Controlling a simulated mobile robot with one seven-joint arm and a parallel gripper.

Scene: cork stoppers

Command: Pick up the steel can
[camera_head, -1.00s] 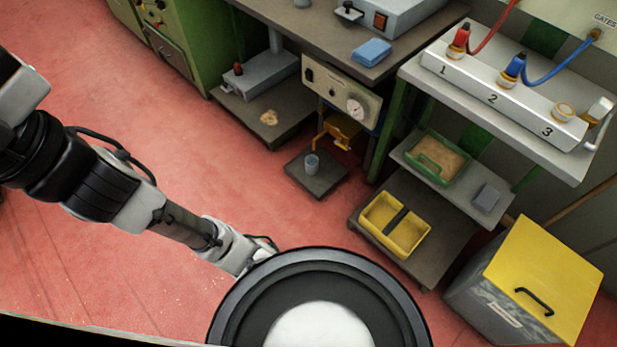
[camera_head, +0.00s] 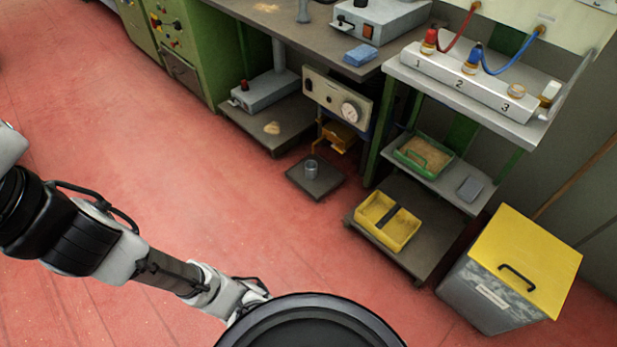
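The can stands well apart from the visible part of my arm.
Open red floor (camera_head: 170,180) lies between my arm and the benches. Right of the can are a low shelf with a yellow tray (camera_head: 372,210), a green sand tray (camera_head: 424,155) and a grey bin with a yellow lid (camera_head: 524,264). A bench (camera_head: 290,25) overhangs behind.

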